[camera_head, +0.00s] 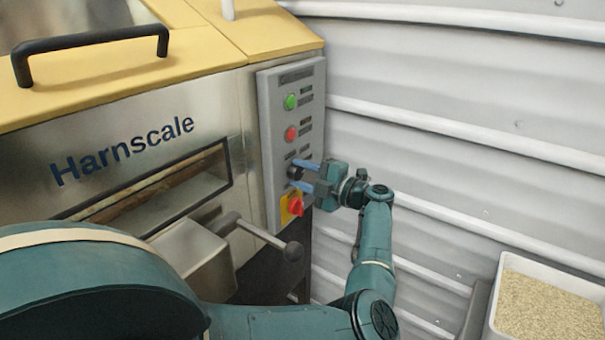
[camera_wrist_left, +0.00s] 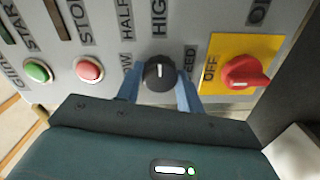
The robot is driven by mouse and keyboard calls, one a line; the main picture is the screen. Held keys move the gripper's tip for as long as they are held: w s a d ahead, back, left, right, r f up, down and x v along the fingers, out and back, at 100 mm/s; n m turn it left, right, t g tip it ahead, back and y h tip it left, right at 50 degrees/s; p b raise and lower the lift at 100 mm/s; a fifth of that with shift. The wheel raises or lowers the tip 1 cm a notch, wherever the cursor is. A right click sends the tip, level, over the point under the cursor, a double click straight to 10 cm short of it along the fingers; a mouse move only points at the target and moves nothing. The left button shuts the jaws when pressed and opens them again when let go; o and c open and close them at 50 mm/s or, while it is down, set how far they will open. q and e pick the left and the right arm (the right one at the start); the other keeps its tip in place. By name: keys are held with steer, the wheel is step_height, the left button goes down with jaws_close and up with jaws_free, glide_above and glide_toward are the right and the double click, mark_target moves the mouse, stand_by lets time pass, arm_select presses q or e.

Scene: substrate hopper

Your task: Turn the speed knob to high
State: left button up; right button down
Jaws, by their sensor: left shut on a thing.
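The black speed knob (camera_wrist_left: 159,74) sits on the grey control panel between my left gripper's blue fingers. Its white pointer line points up in the left wrist view, towards the HIGH label (camera_wrist_left: 160,18). The LOW (camera_wrist_left: 127,66) and HALF (camera_wrist_left: 125,18) labels are to its left. In the head view the knob (camera_head: 294,172) is partly hidden by the fingers. My left gripper (camera_head: 305,175) reaches the panel from the right and is shut on the knob; it also shows in the left wrist view (camera_wrist_left: 160,92). My right gripper is not in view.
A green start button (camera_head: 290,102) and a red stop button (camera_head: 291,133) are above the knob. A red switch on a yellow plate (camera_head: 285,207) is close below. A lever with a black ball (camera_head: 293,251) sticks out lower down. A tray of grain (camera_head: 545,305) stands at right.

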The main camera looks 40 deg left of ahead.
arm_select(q)
steer(key=shift+f, duration=0.1)
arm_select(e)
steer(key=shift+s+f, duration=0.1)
arm_select(q)
steer(key=o, duration=1)
steer(key=shift+d, duration=0.2)
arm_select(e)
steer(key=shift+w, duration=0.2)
